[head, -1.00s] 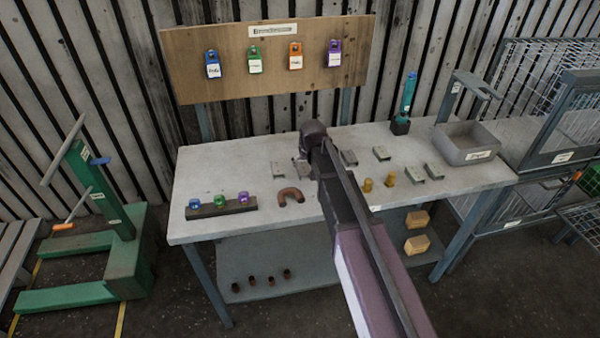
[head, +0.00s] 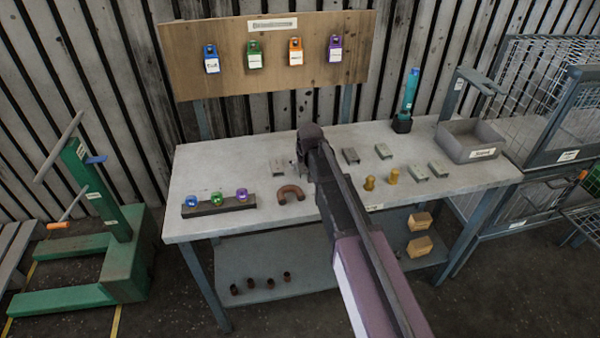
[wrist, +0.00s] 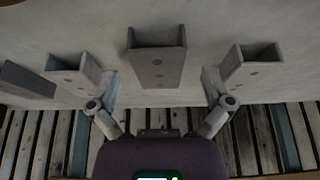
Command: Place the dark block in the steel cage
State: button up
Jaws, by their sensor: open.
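Several small grey channel-shaped blocks stand on the workbench (head: 250,160). In the wrist view a darker grey block (wrist: 157,62) is centred between the fingers, with paler blocks to its left (wrist: 75,70) and right (wrist: 250,65). Another dark block (wrist: 25,80) is at the far left edge. I cannot tell for sure which is the task's dark block. My gripper (wrist: 158,85) is open, its fingers apart and empty, over the blocks; in the head view my arm hides part of this row. The steel cage (head: 567,155) of wire mesh stands at the right end.
A dark rail (head: 205,212) with three coloured padlocks and a brown horseshoe-shaped piece (head: 291,192) lie on the left half. Two brass pieces (head: 369,183) are right of my arm.

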jog(key=shift+w+f, duration=0.1)
jog(key=shift+f, duration=0.2)
dwell(0.4)
jog(key=c, duration=1.4)
